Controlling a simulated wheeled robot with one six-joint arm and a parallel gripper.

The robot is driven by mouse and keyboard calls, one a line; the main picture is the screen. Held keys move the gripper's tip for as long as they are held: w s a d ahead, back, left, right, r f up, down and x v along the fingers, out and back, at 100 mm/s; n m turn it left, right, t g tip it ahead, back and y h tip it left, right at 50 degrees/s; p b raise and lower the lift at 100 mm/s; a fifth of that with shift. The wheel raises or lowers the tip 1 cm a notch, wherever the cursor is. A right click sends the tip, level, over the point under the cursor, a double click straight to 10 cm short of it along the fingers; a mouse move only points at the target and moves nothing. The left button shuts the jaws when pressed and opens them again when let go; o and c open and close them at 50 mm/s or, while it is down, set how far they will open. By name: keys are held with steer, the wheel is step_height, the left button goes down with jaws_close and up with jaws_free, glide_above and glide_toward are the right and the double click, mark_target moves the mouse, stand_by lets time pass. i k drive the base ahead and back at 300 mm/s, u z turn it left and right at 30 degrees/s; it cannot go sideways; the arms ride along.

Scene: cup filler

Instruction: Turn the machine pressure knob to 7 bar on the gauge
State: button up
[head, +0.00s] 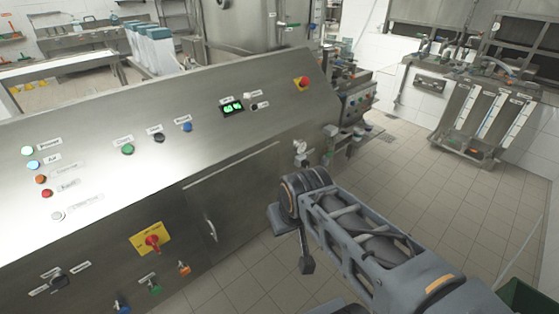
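A small pale round fitting (300,147) stands at the right end of the steel machine, just beyond my arm. It may be the gauge with its knob, but it is too small to tell or to read a value. My arm reaches in from the lower right. Its end, with my gripper (306,262), hangs down in front of the machine's right end, below and nearer than that fitting. I see only a dark, narrow part there and cannot tell whether the fingers are open or shut. It appears clear of the machine.
The sloped steel control panel (90,115) carries several coloured buttons, a green lit display (232,107) and a red emergency button (304,83). A red rotary switch (152,241) sits on the front. A metal bench (480,125) stands far right. The tiled floor (440,195) between is clear.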

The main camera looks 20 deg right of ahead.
mark_target(305, 163)
steer(key=z, duration=0.1)
steer(key=i, duration=1.15)
steer(key=z, duration=0.65)
